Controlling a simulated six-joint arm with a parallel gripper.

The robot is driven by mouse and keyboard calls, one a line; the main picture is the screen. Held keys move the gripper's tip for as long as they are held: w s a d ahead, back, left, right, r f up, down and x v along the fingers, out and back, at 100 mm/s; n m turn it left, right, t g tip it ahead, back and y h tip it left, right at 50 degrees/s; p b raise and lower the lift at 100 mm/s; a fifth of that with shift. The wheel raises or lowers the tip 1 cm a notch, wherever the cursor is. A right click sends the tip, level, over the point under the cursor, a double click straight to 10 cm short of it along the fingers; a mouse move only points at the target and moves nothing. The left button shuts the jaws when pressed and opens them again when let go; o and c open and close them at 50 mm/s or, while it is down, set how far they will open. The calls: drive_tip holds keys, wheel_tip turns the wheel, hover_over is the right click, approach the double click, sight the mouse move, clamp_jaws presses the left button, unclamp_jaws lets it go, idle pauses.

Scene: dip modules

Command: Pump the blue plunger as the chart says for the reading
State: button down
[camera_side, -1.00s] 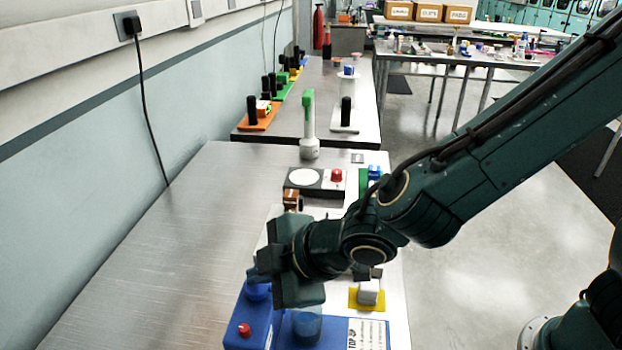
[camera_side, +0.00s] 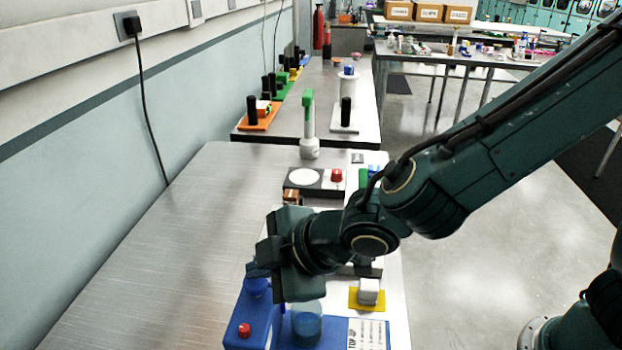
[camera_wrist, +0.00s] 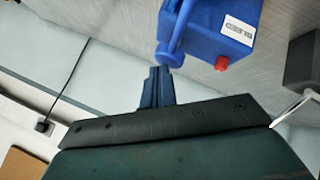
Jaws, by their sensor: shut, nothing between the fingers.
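The blue pump block (camera_side: 248,318) stands at the front of the near table, with a red button (camera_side: 244,329) on it. Its blue plunger (camera_side: 257,287) sticks up from the top, directly under my fingertips. My gripper (camera_side: 256,268) is shut and empty, pointing down at the plunger. In the wrist view the shut fingers (camera_wrist: 157,84) overlap the plunger's round cap (camera_wrist: 170,54); whether they touch it I cannot tell. A clear cup with blue liquid (camera_side: 306,324) stands right of the pump. A white chart card (camera_side: 367,334) lies beside it, its text mostly unreadable.
A white block on a yellow plate (camera_side: 368,291) stands right of my gripper. Behind are a dark panel with a white disc (camera_side: 304,178) and red knob, and a green-topped post (camera_side: 308,125). The table's left side is clear.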

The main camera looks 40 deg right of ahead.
sight(262, 282)
drive_tip(key=shift+r, duration=0.6)
drive_tip(key=shift+r, duration=0.1)
drive_tip(key=shift+r, duration=2.4)
idle(1.0)
wheel_tip(262, 282, up, 4)
drive_tip(key=shift+f, duration=0.1)
drive_tip(key=shift+f, duration=0.2)
idle(0.4)
drive_tip(key=shift+f, duration=4.2)
